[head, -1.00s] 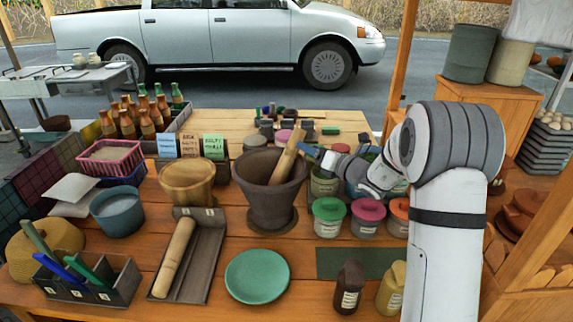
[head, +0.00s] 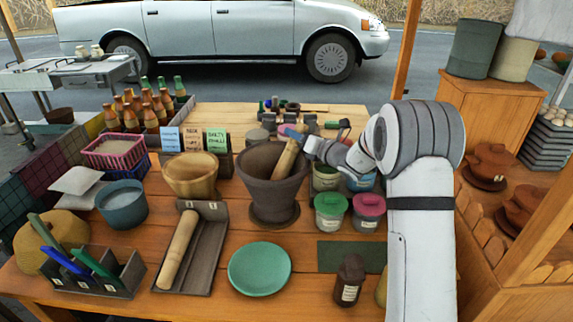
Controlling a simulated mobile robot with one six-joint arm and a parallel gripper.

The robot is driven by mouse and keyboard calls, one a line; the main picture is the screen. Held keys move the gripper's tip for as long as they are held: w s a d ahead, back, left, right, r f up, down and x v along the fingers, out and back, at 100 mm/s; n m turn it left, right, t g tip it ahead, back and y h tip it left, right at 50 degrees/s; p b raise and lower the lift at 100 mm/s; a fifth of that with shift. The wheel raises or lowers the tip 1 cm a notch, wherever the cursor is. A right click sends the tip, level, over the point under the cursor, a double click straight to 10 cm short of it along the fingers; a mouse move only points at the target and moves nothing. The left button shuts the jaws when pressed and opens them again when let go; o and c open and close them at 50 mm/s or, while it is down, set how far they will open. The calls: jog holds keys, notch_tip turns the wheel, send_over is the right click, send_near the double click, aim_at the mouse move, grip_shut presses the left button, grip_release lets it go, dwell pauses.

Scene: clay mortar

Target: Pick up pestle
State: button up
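A wooden pestle (head: 285,161) leans in the dark clay mortar (head: 273,194), its upper end sticking out above the rim and tilted to the right. My gripper (head: 304,148) is at the right side of the pestle's upper part, close to it or touching. The fingers are small and partly hidden, so I cannot tell whether they are open or closed around it. A second wooden rod (head: 177,248), similar in look, lies in a dark tray (head: 212,252) at the front left of the mortar.
A wooden bowl (head: 190,177) stands left of the mortar and a green plate (head: 259,269) in front. Lidded jars (head: 331,212) stand to the right, beside my arm. Signs (head: 217,140) and several bottles (head: 150,112) are behind left. A brown bottle (head: 349,280) stands front right.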

grip_shut()
jog(key=shift+r, duration=0.2)
notch_tip(320, 180, up, 10)
jog(key=shift+f, duration=0.1)
dwell(0.5)
